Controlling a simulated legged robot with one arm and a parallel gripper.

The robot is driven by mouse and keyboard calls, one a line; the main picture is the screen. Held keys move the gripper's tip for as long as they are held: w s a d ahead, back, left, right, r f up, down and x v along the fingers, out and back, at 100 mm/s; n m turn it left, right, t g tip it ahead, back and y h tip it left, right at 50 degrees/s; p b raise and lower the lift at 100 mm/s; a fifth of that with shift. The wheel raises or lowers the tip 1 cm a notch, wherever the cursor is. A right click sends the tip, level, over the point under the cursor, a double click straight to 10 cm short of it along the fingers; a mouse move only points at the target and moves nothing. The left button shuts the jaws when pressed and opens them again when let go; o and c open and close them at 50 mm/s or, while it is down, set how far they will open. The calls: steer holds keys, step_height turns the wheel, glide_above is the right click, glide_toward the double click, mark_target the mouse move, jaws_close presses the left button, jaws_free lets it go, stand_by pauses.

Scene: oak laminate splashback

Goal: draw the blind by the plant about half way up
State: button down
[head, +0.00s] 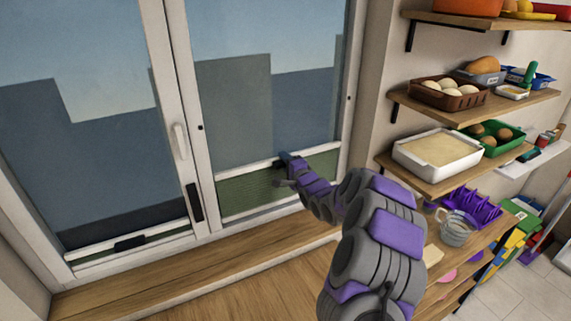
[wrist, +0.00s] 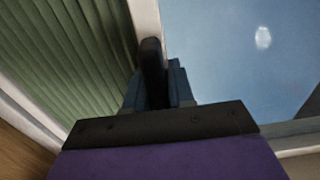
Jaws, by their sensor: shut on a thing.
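The right window pane has a green pleated blind (head: 250,190) that fills a low strip at the bottom of the pane, under a white rail (head: 235,177). Clear glass shows above the rail. My gripper (head: 284,166) is at the rail, right of its middle. In the wrist view my gripper (wrist: 152,85) is shut on the dark handle (wrist: 151,52) of the blind. The green pleats (wrist: 75,50) lie to the left of the white rail (wrist: 146,18) there, and the glass lies to the right. I see no plant in either view.
The left pane has a low white rail (head: 90,255) with a black handle (head: 130,243). A white window handle (head: 180,141) sits on the middle frame. A wooden sill (head: 160,268) runs below. Shelves with food trays, such as a white tray (head: 437,155), stand close at right.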

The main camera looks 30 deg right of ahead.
mark_target(279, 108)
step_height(279, 108, up, 18)
steer(key=p, duration=1.3)
steer(key=shift+f, duration=0.15)
steer(key=c, duration=1.3)
jaws_free()
steer(key=shift+o, duration=1.1)
steer(key=shift+w+f, duration=0.15)
steer(key=shift+w, duration=0.15)
steer(key=shift+s+d, duration=0.1)
steer(key=shift+s, duration=0.7)
steer(key=s+b, duration=0.2)
steer(key=s, duration=1.3)
steer(key=shift+s, duration=0.4)
